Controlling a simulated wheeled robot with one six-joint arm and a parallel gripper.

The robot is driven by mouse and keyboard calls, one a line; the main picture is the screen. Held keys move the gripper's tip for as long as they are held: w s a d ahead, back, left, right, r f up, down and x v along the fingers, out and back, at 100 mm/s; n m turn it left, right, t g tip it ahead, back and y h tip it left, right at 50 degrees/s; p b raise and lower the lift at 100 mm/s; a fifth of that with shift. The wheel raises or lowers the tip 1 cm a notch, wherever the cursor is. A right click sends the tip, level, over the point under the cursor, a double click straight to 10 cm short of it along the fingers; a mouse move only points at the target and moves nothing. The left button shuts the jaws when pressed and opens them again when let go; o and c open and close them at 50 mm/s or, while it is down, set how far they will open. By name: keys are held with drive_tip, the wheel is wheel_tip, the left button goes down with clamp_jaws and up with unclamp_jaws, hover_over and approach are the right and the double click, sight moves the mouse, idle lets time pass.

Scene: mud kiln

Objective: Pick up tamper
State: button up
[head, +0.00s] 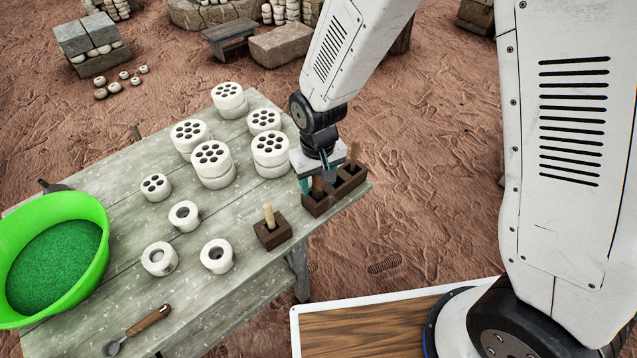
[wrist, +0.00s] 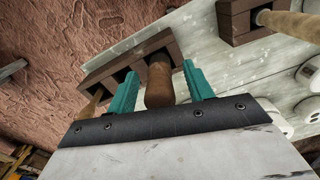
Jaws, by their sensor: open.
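A dark wooden rack (head: 337,187) with several slots stands at the table's right corner, and it also shows in the wrist view (wrist: 104,75). A tool with a thick brown wooden handle (wrist: 158,84) stands in it. Which tool is the tamper I cannot tell; the heads are hidden in the slots. My gripper (wrist: 160,69) is open, its teal fingers on either side of this handle, with a visible gap to the right finger. In the head view my gripper (head: 315,186) is low over the rack's left part. A second, lighter handle (head: 354,154) stands in the rack's right part.
A separate small wooden block (head: 272,232) with an upright handle (head: 268,214) stands left of the rack. White perforated cylinders (head: 213,160) and white rings (head: 217,256) stand on the table (head: 110,237). A green basin (head: 95,215) and a wooden-handled tool (head: 150,319) lie further left.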

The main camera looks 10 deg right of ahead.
drive_tip(key=shift+f, duration=0.7)
drive_tip(key=c, duration=1.1)
drive_tip(key=shift+o, duration=0.2)
drive_tip(key=shift+r, duration=0.1)
